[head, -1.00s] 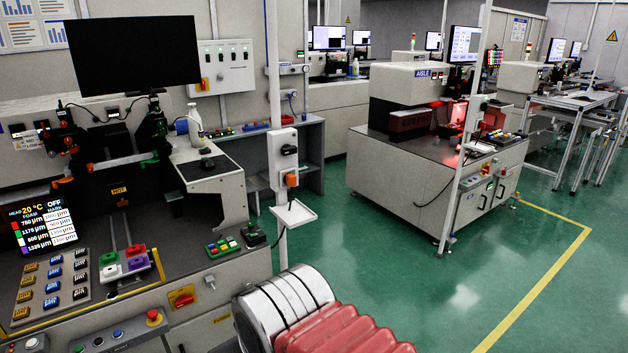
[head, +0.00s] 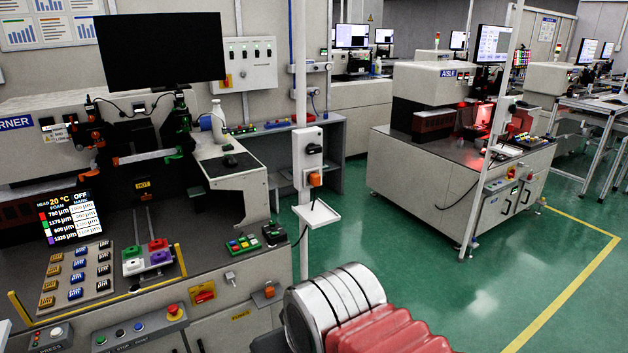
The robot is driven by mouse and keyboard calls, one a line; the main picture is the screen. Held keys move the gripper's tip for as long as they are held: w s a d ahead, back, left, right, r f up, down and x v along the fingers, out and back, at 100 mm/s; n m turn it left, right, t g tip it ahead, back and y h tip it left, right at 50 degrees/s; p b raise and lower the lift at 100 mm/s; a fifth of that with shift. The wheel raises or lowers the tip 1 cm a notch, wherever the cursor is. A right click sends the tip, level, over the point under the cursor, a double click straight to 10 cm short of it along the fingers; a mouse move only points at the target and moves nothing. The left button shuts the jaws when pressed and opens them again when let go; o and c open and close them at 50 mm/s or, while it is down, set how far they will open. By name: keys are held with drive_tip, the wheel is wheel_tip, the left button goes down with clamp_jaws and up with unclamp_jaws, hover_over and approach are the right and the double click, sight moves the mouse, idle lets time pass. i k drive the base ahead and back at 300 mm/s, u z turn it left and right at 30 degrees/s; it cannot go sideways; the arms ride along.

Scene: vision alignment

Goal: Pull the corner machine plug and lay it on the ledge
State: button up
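The corner machine (head: 28,123) stands at the left, with part of its name sign cut off by the picture edge. A white socket box (head: 305,160) is fixed to a white post right of it. An orange plug-like piece (head: 315,179) sits at the box's lower part, below a black piece (head: 314,149). I cannot tell for sure which of them is the corner machine's plug. A small white ledge (head: 317,215) juts from the post below the box and looks empty. A dark cable hangs near the ledge. My gripper is not in view; only silver and red parts of my arm show at bottom centre.
The aisle machine (head: 440,155) with its cabinet stands at the right. Green floor is free between it and the post, with a yellow line (head: 570,286) at right. The corner machine's bench (head: 222,291) edge, with buttons and a small orange part (head: 269,291), borders the left.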

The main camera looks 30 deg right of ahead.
sight(315, 178)
drive_tip(key=u, duration=0.05)
drive_tip(key=i, duration=1)
drive_tip(key=z, duration=0.05)
